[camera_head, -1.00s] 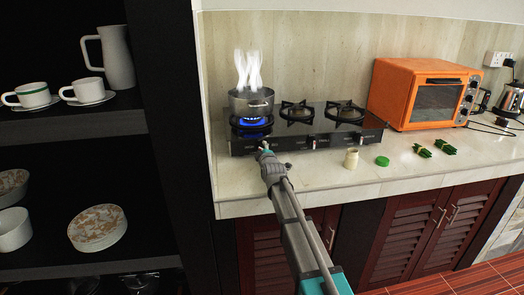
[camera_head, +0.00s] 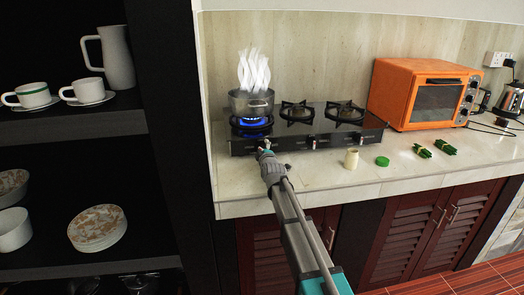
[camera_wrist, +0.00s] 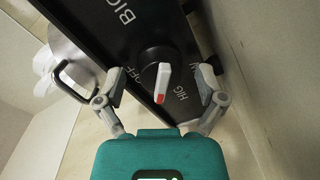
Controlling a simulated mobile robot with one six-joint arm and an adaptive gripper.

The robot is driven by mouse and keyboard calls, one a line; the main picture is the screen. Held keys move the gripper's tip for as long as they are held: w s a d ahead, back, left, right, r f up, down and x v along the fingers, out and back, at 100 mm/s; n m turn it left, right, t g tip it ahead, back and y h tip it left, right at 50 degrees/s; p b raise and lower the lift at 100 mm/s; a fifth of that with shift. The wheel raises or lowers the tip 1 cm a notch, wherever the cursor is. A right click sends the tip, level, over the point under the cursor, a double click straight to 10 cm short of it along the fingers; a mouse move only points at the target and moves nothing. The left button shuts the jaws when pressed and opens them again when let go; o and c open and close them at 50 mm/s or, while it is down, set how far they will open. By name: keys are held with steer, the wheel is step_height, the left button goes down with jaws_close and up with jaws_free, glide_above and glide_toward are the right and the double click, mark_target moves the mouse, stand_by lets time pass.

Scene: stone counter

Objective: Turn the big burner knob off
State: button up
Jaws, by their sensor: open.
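The big burner knob (camera_wrist: 161,78) is in the wrist view, a round black base with a white grip bar whose red end lies between the OFF and HIGH labels. The word BIG is printed on the black stove panel (camera_wrist: 112,32) near it. My gripper (camera_wrist: 157,84) is open, one finger on each side of the knob, with visible gaps to the grip bar. In the head view my gripper (camera_head: 265,146) is at the left front of the stove (camera_head: 345,138) and hides this knob. A blue flame (camera_head: 253,122) burns under a steaming pot (camera_head: 250,103).
Two other knobs (camera_head: 311,141) are to the right on the stove front. A dark shelf (camera_head: 70,120) with dishes stands on the left.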

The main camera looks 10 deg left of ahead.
steer(key=shift+s, duration=0.15)
